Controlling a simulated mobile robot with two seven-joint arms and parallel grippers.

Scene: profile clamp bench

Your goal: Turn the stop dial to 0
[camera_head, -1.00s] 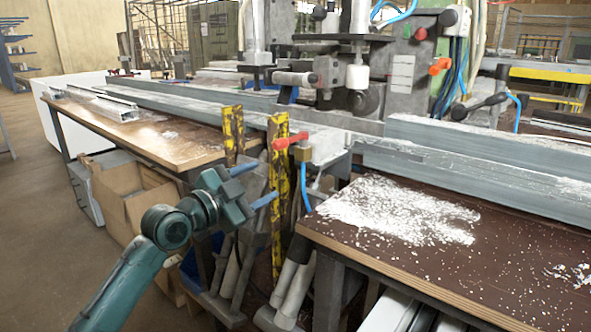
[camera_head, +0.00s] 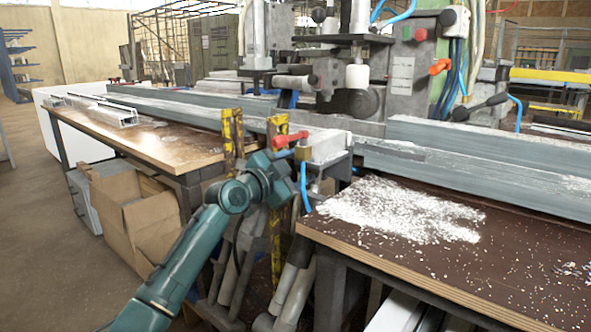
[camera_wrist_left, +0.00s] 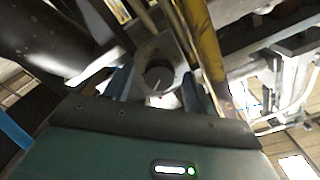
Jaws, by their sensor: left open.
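The stop dial (camera_wrist_left: 158,73) shows in the left wrist view as a dark round knob with a pale pointer line on a grey plate. Any numbers around it are too small to read. My left gripper (camera_wrist_left: 157,88) is open, with its blue fingers on either side of the dial in that view. Whether they touch it I cannot tell. In the head view my left gripper (camera_head: 284,163) is at the front of the clamp bench, below the red lever, and the dial cannot be made out there. My right gripper is not in view.
The red lever (camera_head: 290,139) and a yellow-black striped post (camera_head: 276,235) are close to my left gripper. A blue hose (camera_head: 304,188) hangs just to the right. A brown bench top (camera_head: 480,265) with white shavings lies at the right, and a cardboard box (camera_head: 150,222) stands below left.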

